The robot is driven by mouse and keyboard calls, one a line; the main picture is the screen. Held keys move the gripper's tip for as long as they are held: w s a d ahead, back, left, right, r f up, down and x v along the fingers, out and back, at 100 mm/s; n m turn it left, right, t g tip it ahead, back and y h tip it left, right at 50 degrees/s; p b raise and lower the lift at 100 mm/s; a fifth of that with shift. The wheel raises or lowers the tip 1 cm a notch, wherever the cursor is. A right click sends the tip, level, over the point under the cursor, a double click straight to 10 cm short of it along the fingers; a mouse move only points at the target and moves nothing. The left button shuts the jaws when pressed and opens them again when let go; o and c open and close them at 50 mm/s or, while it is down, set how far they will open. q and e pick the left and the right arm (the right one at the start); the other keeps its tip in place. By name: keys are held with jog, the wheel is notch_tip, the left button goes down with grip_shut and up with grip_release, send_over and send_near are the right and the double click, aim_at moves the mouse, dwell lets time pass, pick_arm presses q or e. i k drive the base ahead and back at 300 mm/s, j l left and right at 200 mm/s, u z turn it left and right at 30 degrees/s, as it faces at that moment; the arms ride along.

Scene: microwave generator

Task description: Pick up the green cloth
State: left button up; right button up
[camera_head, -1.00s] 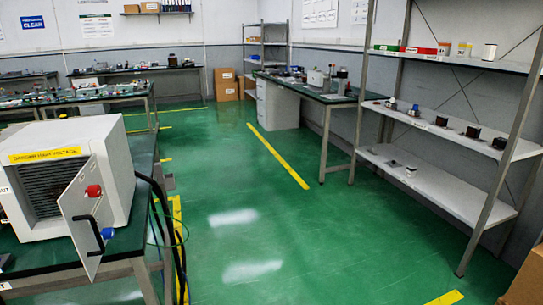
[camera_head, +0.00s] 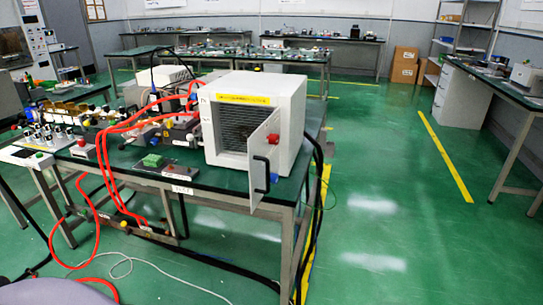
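I cannot make out a green cloth for certain. A small green item (camera_head: 153,160) lies on a flat tray at the front of the near bench (camera_head: 225,183), left of a white box-shaped unit (camera_head: 283,100). It is too small to tell whether it is cloth. Neither of my grippers shows in the head view.
The white unit has a yellow label and a front door (camera_head: 262,150) standing open. Red cables (camera_head: 105,150) run over the bench and down to the floor. Black cables hang at the bench's right end. The green floor (camera_head: 370,215) to the right is clear.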

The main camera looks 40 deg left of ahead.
aim_at(152, 161)
jog(key=u, duration=1.95)
